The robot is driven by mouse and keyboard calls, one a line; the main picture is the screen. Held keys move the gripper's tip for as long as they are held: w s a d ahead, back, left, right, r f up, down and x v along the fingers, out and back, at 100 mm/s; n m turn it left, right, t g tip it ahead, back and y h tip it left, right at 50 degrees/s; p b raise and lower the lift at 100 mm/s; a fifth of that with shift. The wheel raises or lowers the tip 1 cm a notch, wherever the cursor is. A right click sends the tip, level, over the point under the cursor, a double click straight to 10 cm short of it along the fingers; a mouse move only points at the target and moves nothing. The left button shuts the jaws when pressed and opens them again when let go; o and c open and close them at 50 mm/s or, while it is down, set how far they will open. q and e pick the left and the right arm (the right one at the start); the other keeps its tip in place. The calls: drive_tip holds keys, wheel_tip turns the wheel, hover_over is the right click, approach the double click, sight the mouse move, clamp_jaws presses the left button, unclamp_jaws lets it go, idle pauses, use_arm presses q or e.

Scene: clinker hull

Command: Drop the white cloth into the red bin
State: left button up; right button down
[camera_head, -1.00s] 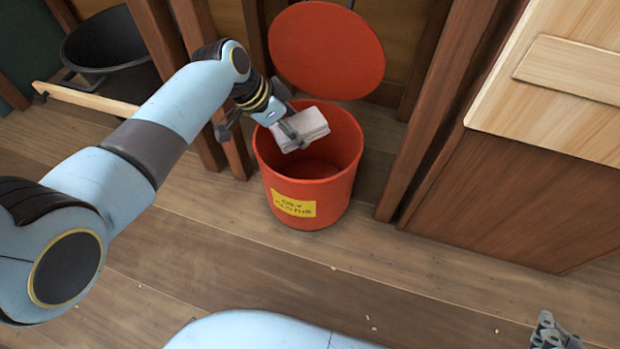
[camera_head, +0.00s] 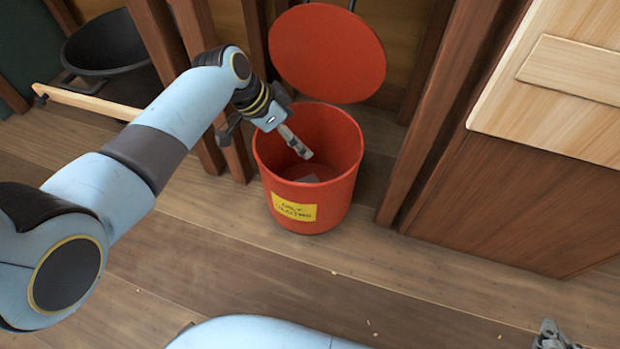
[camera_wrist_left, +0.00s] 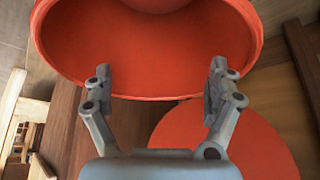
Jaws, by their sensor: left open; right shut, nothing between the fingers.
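The red bin (camera_head: 327,205) stands upright on the floor with a yellow label on its front; it also shows in the left wrist view (camera_wrist_left: 70,70). Its round red lid (camera_head: 327,52) is raised behind it. My right gripper (camera_head: 552,337) is shut and empty at the bottom right edge.
Wooden posts (camera_head: 232,150) stand close to the bin's left. A wooden cabinet (camera_head: 510,200) stands to its right. A black tub (camera_head: 105,45) is at the far left behind a light wooden board (camera_head: 90,103). The floor in front of the bin is clear except for small crumbs.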

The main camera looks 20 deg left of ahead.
use_arm(q)
drive_tip(key=v, duration=1.2)
